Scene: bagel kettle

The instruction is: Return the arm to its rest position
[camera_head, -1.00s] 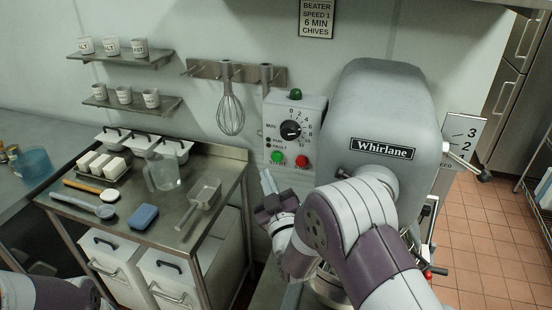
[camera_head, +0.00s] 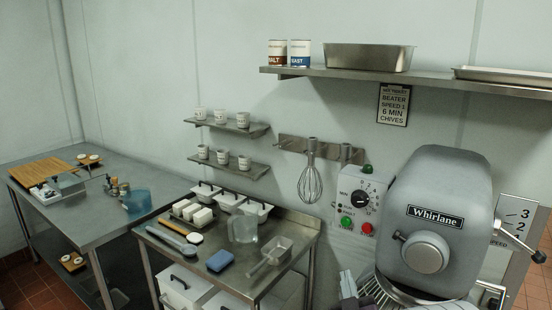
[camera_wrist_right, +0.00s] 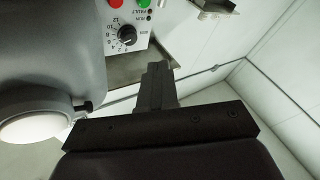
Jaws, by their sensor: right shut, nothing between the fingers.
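My right gripper (camera_head: 348,284) shows only at the bottom edge of the head view, just left of the mixer's lower front. Most of my right arm is out of the picture. In the right wrist view the gripper's fingers (camera_wrist_right: 157,84) are together, with nothing held between them. The grey Whirlane mixer (camera_head: 436,205) stands beside it at the right, and its body also fills the left of the wrist view (camera_wrist_right: 50,50). My left gripper is out of view.
The mixer's control box (camera_head: 359,203) is on the wall above the gripper. A shelf (camera_head: 400,76) runs along the wall above.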

